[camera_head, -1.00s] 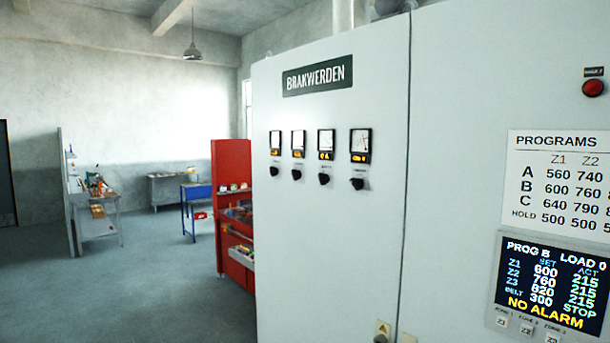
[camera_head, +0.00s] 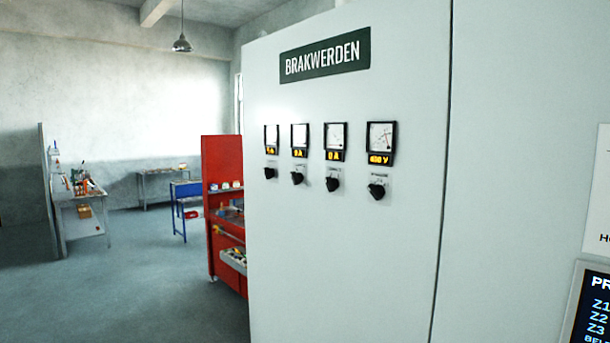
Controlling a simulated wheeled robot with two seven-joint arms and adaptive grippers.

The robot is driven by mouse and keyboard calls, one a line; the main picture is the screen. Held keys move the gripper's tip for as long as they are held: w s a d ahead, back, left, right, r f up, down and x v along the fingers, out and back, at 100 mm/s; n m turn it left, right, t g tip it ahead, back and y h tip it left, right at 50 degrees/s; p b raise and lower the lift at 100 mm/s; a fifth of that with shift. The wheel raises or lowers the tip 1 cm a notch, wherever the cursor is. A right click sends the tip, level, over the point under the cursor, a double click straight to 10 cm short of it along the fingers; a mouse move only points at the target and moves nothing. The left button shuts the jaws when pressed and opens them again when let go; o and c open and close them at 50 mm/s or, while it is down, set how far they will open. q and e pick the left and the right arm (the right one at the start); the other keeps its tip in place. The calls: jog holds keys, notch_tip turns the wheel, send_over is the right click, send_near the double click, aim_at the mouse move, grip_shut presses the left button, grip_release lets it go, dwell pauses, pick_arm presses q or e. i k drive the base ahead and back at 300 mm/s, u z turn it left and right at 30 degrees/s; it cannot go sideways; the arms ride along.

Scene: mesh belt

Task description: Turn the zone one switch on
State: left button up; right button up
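The light grey BRAKWERDEN cabinet (camera_head: 400,260) fills the middle and right of the head view. On its face is a row of several meters, each with a black rotary knob below it. The knobs from left to right include one at the far left (camera_head: 270,173), a second (camera_head: 297,178), a third (camera_head: 332,184) and a fourth (camera_head: 377,191). Their labels are too small to read. The zone one switch cannot be identified for certain. A control display (camera_head: 592,310) is cut off at the lower right edge, showing Z1, Z2 and Z3 lines. Neither gripper is in view.
A red shelf unit (camera_head: 222,165) stands just left of the cabinet. A blue table (camera_head: 186,190) and a cluttered workbench (camera_head: 82,225) stand farther left and back. The grey floor (camera_head: 140,290) at the lower left is clear.

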aim_at(269, 173)
jog(key=u, duration=0.1)
jog(key=i, duration=0.75)
jog(key=u, duration=0.85)
jog(key=i, duration=0.5)
jog(key=u, duration=0.45)
